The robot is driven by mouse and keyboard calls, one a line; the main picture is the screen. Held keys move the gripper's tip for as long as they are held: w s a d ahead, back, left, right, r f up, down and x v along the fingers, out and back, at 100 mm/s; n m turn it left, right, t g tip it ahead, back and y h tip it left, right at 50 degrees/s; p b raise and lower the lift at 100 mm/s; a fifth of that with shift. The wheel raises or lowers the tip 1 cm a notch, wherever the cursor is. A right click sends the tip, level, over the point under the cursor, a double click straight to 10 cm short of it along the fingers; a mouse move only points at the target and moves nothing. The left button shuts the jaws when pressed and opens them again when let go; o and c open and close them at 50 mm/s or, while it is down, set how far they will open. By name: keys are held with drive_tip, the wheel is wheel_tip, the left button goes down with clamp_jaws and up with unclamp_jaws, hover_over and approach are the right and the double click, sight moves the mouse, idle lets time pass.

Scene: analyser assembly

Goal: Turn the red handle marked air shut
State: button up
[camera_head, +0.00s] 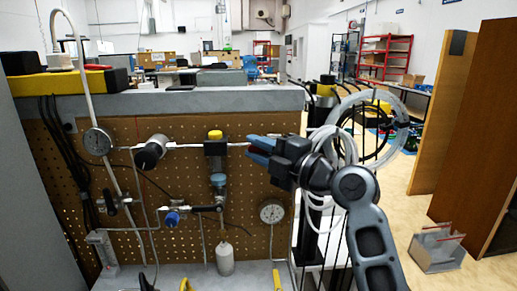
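My gripper (254,151) reaches in from the right, in front of the upper right of the pegboard panel (265,185). Its two blue fingers point left and look slightly apart, near the right end of a thin horizontal pipe (190,147). I cannot make out a red handle or an "air" mark clearly; the fingers may hide part of that pipe end. A small valve (110,204) sits on the lower left of the panel, too small to read. A blue knob (172,218) is at lower middle.
A yellow-capped regulator unit (215,147) stands left of my fingers. A round gauge (97,142) is at upper left, another gauge (272,211) below my gripper. Coiled white hose (340,145) hangs behind my arm. A grey ledge (170,101) tops the panel.

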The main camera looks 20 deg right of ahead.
clamp_jaws()
